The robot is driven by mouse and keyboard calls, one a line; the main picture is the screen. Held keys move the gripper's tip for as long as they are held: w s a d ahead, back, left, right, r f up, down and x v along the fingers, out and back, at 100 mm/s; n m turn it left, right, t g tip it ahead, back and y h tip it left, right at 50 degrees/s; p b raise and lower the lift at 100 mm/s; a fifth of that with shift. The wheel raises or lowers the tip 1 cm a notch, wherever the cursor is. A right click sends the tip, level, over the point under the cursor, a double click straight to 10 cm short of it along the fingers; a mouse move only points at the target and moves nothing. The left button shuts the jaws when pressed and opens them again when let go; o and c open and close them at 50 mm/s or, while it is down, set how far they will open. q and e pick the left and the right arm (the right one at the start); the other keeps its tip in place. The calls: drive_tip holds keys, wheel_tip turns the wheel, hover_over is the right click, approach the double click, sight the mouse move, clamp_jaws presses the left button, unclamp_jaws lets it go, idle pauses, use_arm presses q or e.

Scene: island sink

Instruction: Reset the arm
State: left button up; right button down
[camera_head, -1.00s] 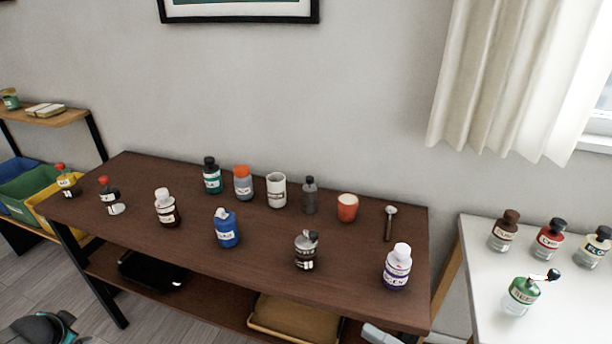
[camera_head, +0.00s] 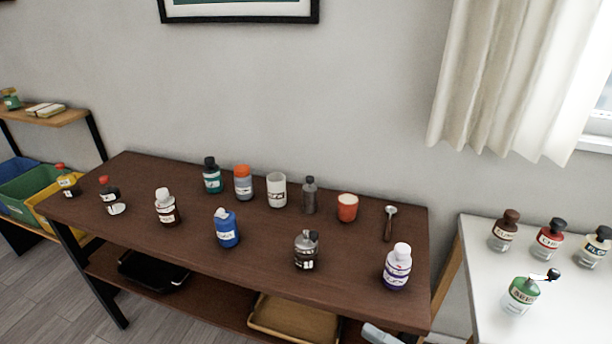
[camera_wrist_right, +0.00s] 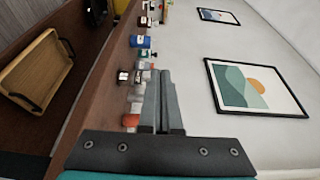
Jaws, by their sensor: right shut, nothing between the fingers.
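My right gripper (camera_wrist_right: 164,76) points up from the bottom of the right wrist view, its two grey fingers together with nothing between them. My left gripper is out of view in the head view. In the wrist view the fingers overlap part of the row of bottles and hide some of it.
The table bears several bottles, including a blue one (camera_head: 227,228) and a purple-labelled one (camera_head: 397,267), a red cup (camera_head: 347,207) and a spoon (camera_head: 389,222). A tray (camera_head: 292,322) lies on its lower shelf. A white table (camera_head: 480,270) with bottles stands at right.

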drive_tip(key=d+f+n+h, duration=0.2)
drive_tip(key=d+f+h, duration=0.3)
drive_tip(key=f, duration=0.6)
drive_tip(key=d+f+n+h, duration=0.1)
drive_tip(key=d+f+h, duration=0.4)
drive_tip(key=f, duration=0.6)
drive_tip(key=s+d+f+n+g+h, duration=0.2)
drive_tip(key=s+f+n+g+h, duration=0.15)
drive_tip(key=s+f, duration=0.75)
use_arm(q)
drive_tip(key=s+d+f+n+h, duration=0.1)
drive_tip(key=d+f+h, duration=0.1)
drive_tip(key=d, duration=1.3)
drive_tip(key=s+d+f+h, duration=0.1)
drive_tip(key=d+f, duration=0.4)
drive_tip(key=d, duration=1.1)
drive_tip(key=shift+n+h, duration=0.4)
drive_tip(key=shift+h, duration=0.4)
use_arm(e)
drive_tip(key=s+a+f+n+g, duration=0.1)
drive_tip(key=s+a+f+g, duration=0.1)
drive_tip(key=s, duration=0.7)
drive_tip(key=s+a+f+n+g, duration=0.2)
drive_tip(key=s+f, duration=0.4)
drive_tip(key=s, duration=0.4)
drive_tip(key=shift+a+f+g+h, duration=0.35)
drive_tip(key=shift+a+g, duration=0.15)
drive_tip(key=shift+g, duration=0.75)
drive_tip(key=shift+n, duration=0.25)
